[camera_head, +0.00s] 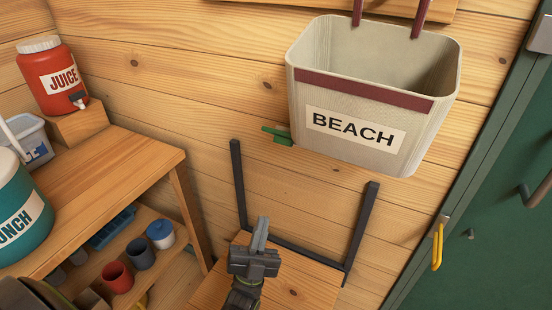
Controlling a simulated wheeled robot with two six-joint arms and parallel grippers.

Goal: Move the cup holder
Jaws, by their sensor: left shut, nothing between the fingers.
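No thing in view is plainly a cup holder. On the lower shelf of the wooden unit at the left stand a red cup (118,277), a dark grey cup (141,254) and a white cup with a blue top (160,234). I cannot tell whether a holder is under them. My left gripper (260,233) is shut and empty at the lower middle. It is in front of a wooden board (300,284) with a dark metal frame (361,232), apart from the cups and to their right. My right gripper is not in view.
A beige BEACH bin (308,92) hangs on the plank wall, with a green object (277,136) beside it. A red juice jug (59,95) and a teal container (38,205) stand at left. A green door (490,225) with a yellow hook (437,247) is at right.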

